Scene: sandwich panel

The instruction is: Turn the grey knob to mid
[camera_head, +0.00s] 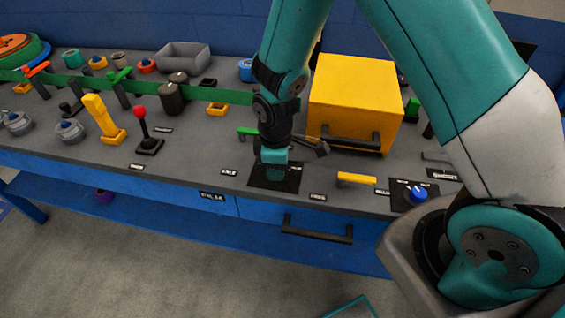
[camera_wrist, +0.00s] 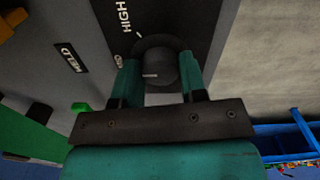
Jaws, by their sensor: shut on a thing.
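The grey knob (camera_wrist: 160,68) is dark and round, and it sits on a black plate (camera_wrist: 185,22) in the wrist view. A short white line on the knob points left in that view. The label HIGH (camera_wrist: 123,18) and a white tick show on the plate. A second label (camera_wrist: 118,61) beside the left finger is partly covered. My gripper (camera_wrist: 161,74) is shut on the knob, one finger on each side. In the head view, my gripper (camera_head: 274,168) points down over the black plate (camera_head: 290,183) and largely hides the knob.
A yellow box (camera_head: 355,92) with a dark handle stands behind my gripper. A yellow handle (camera_head: 356,180) and a blue knob (camera_head: 418,193) lie to the right. A red-balled lever (camera_head: 141,114) and a yellow lever (camera_head: 103,115) stand left. A drawer handle (camera_head: 317,229) projects below the bench edge.

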